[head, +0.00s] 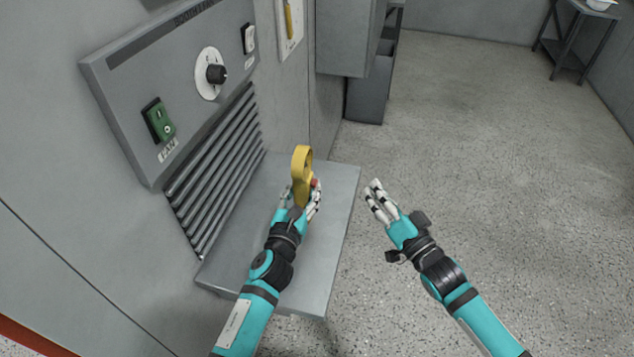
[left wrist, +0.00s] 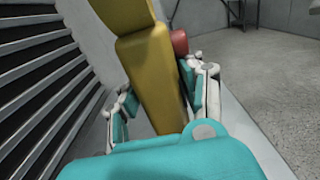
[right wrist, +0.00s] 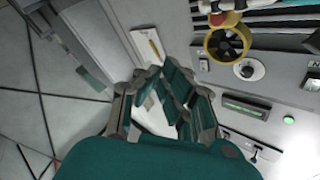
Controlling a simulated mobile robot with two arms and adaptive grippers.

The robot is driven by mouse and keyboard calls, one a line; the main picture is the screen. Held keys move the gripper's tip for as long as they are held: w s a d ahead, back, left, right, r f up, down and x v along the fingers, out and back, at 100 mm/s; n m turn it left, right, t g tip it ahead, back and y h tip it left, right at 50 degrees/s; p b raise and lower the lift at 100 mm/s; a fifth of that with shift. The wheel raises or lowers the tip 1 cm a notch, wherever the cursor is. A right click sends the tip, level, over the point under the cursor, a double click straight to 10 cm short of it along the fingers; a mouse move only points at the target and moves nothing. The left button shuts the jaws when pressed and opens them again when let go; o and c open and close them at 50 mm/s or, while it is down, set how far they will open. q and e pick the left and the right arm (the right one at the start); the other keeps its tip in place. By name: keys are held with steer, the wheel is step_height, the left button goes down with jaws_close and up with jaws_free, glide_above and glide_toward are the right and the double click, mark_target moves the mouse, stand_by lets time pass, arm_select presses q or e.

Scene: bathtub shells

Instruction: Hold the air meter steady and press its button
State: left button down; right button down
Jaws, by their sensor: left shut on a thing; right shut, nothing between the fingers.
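The yellow air meter (head: 302,166) has a ring-shaped head and stands roughly upright over the grey shelf. My left gripper (head: 301,196) is shut on its lower body, which fills the space between the fingers in the left wrist view (left wrist: 150,80). The red button (head: 316,183) sticks out on the meter's right side; it also shows in the left wrist view (left wrist: 180,42). The right wrist view shows the meter's ring with a dark fan inside (right wrist: 211,42). My right gripper (head: 377,193) is shut and empty, to the right of the meter and apart from it.
The grey shelf (head: 343,205) juts out below a louvred vent (head: 215,170). A control panel above carries a black dial (head: 215,74), a green switch (head: 158,119) and a second switch (head: 249,39). Open floor (head: 480,160) lies to the right.

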steer(key=w+a, duration=0.2)
steer(key=a, duration=0.6)
steer(key=shift+w+a, duration=0.2)
steer(key=shift+w, duration=0.2)
stand_by(1.3)
steer(key=shift+w+a, duration=0.15)
steer(key=shift+a, duration=0.25)
steer(key=shift+w+a, duration=0.1)
steer(key=shift+a, duration=0.35)
stand_by(0.8)
steer(key=shift+d, duration=0.1)
steer(key=shift+s+d, duration=0.3)
steer(key=shift+d, duration=0.45)
steer(key=shift+s+d, duration=0.25)
steer(key=shift+d, duration=0.55)
steer(key=shift+s+d, duration=0.25)
steer(key=shift+d, duration=0.6)
steer(key=shift+s+d, duration=0.25)
steer(key=shift+d, duration=0.55)
